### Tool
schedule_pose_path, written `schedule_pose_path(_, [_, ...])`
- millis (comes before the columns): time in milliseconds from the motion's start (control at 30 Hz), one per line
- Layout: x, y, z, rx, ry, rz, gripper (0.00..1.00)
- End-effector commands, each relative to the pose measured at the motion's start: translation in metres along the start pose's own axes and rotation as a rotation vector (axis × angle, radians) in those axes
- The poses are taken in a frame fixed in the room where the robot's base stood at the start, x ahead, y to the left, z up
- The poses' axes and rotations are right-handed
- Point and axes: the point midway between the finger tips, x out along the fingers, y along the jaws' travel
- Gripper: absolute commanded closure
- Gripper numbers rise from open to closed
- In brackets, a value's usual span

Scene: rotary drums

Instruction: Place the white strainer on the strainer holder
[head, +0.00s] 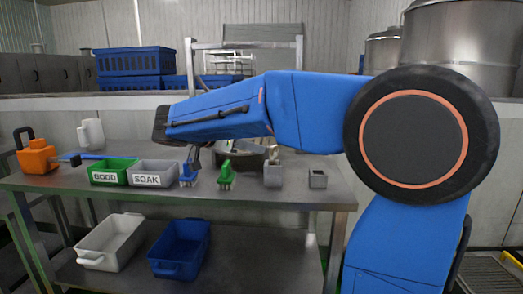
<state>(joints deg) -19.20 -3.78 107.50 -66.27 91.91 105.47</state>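No white strainer can be made out for sure in the head view. My blue arm reaches left across the steel table (330,193), and its end hangs over the middle. My gripper (192,160) shows only as small grey parts below the arm, just above a blue brush (188,178). Whether it is open or touches the brush is too small to tell. A round metal vessel (238,160) stands behind, partly hidden by my arm. A small grey block (272,178) and a small square grey cup (317,179) stand to the right; I cannot tell which thing is the strainer holder.
A white tub (108,243) and a blue tub (182,247) sit on the lower shelf.

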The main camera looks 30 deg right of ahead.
Motion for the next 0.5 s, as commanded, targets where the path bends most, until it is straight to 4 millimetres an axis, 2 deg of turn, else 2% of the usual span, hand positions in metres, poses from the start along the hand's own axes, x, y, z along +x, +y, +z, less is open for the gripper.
schedule_pose_path(100, [-0.017, -0.001, 0.000, 0.000, -0.001, -0.002, 0.71])
schedule_pose_path(200, [-0.026, 0.000, 0.000, 0.000, -0.001, -0.001, 0.71])
schedule_pose_path(500, [-0.034, 0.001, 0.000, -0.001, -0.001, 0.001, 0.71])
